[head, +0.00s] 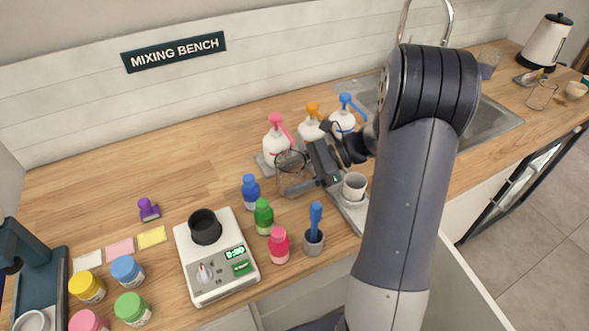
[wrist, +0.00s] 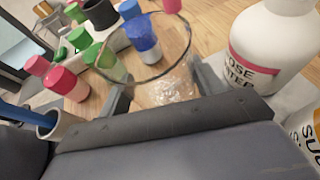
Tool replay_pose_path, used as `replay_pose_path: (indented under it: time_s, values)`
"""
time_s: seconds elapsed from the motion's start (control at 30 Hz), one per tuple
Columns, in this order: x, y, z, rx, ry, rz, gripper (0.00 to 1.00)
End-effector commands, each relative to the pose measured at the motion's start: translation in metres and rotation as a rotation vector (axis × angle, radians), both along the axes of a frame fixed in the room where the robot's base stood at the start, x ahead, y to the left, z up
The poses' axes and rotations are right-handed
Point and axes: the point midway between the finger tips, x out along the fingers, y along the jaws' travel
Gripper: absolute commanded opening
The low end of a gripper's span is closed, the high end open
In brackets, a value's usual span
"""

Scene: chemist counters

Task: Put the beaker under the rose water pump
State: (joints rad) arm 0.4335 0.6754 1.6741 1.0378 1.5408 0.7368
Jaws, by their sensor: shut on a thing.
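The clear glass beaker (head: 291,181) is held in my gripper (head: 308,181), whose jaws are shut on it. In the wrist view the beaker (wrist: 165,85) stands between the two fingers (wrist: 162,97), with its open rim up. The rose water pump (head: 277,138) is a white bottle with a pink pump head, just behind the beaker in the head view. Its label reads partly "ROSE WATER" in the wrist view (wrist: 265,45), right beside the beaker. I cannot tell whether the beaker touches the counter or is under the spout.
An orange-topped pump bottle (head: 311,125) and a blue-topped one (head: 343,118) stand right of the rose water. Blue (head: 251,192), green (head: 264,217) and pink (head: 279,246) bottles stand in front. A white scale (head: 214,262) holds a black cup. The counter's back left is clear.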

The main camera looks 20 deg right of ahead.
Motion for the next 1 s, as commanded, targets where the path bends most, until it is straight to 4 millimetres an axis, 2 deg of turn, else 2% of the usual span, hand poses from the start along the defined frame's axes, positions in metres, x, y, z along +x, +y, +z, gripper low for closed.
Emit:
replay_pose_path:
  time_s: [0.2, 0.3, 0.7, 0.73, 0.83, 1.0]
  values:
    - [0.027, -0.013, 0.0, 0.0, 0.0, 0.0, 0.39]
    - [0.025, -0.012, -0.01, 0.001, 0.002, 0.0, 0.39]
    - [0.025, -0.012, -0.016, 0.0, 0.0, 0.0, 0.39]
    - [0.025, -0.012, -0.016, 0.0, 0.0, 0.0, 0.64]
    - [0.025, -0.012, -0.015, 0.0, 0.0, 0.0, 0.72]
    - [0.025, -0.012, -0.015, 0.0, 0.0, 0.0, 0.72]
